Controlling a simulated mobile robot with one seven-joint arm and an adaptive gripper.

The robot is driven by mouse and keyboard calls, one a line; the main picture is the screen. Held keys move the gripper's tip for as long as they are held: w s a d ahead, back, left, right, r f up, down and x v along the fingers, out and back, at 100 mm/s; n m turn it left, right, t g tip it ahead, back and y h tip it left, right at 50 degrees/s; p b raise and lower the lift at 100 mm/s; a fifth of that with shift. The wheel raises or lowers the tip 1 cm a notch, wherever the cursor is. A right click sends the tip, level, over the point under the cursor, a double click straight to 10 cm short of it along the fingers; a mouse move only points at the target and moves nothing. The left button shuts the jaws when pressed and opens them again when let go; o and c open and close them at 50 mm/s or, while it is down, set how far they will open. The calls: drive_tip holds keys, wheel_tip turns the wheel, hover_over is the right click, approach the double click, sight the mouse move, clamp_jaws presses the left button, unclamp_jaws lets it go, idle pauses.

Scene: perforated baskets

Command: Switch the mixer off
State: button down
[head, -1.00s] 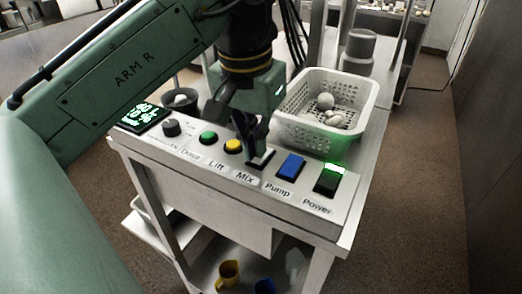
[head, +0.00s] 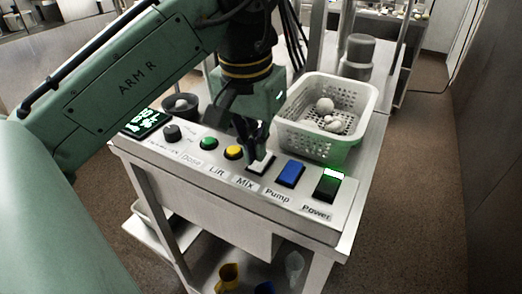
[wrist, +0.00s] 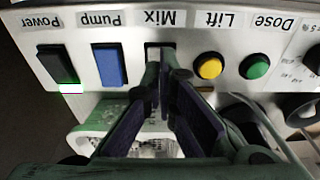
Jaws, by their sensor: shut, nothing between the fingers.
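The mixer switch is the white rocker (head: 263,164) above the "Mix" label on the panel, between the yellow button and the blue switch. My gripper (head: 257,156) is shut and empty, with its fingertips at this rocker. In the wrist view my gripper (wrist: 166,62) covers much of the Mix rocker (wrist: 153,54). I cannot tell whether the tips touch it, and the rocker's tilt is unclear.
The blue Pump switch (head: 290,174) and the black Power switch (head: 328,185), lit green, are to the right. The yellow Lift button (head: 234,152) and green Dose button (head: 209,143) are to the left. A white perforated basket (head: 290,131) stands behind.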

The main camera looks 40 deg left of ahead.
sight(256, 165)
drive_tip(key=shift+r+p, duration=2.3)
drive_tip(key=shift+r, duration=0.55)
drive_tip(key=shift+f, duration=0.1)
